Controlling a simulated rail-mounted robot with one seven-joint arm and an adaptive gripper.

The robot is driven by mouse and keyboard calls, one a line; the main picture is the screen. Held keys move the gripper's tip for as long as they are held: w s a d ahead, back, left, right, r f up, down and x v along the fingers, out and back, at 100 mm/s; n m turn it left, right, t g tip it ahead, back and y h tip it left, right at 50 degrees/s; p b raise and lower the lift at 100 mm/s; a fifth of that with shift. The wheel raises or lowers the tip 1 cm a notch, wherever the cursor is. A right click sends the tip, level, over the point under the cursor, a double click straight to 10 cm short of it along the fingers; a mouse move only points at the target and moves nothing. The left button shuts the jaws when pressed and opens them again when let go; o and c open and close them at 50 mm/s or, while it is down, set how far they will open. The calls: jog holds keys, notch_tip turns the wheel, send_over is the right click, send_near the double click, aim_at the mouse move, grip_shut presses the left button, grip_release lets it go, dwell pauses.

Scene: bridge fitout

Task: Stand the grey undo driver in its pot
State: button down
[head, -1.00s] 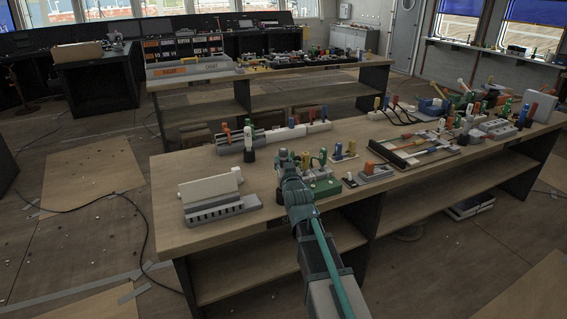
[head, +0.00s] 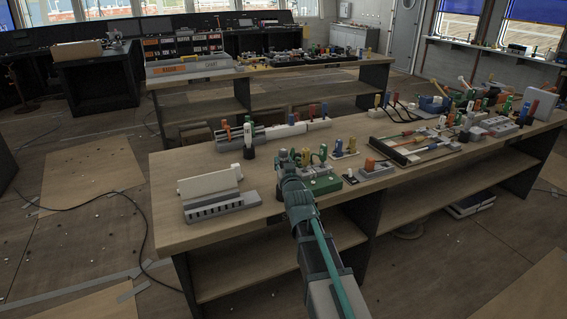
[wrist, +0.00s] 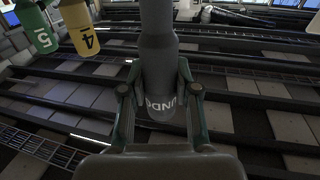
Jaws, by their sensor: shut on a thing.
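My gripper (wrist: 160,95) is shut on the grey undo driver (wrist: 158,55), whose lettering reads upside down in the wrist view. The driver stands between the two fingers, its shaft running up out of the picture and its lettered end near the palm. In the head view my gripper (head: 287,160) is over the near bench, just left of a green block; the driver is hard to make out there. I cannot tell which holder is the grey driver's pot.
A grey slotted rack with a white panel (head: 210,185) lies at the left. Bare bench (head: 175,165) shows at the far left. Green and yellow numbered handles (wrist: 80,28) hang close in the wrist view.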

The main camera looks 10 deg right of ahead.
jog(key=shift+f+b, duration=1.25)
jog(key=shift+f, duration=0.4)
jog(key=c, duration=0.8)
grip_release()
jog(key=shift+o, duration=0.2)
jog(key=s, duration=0.7)
jog(key=shift+s, duration=0.3)
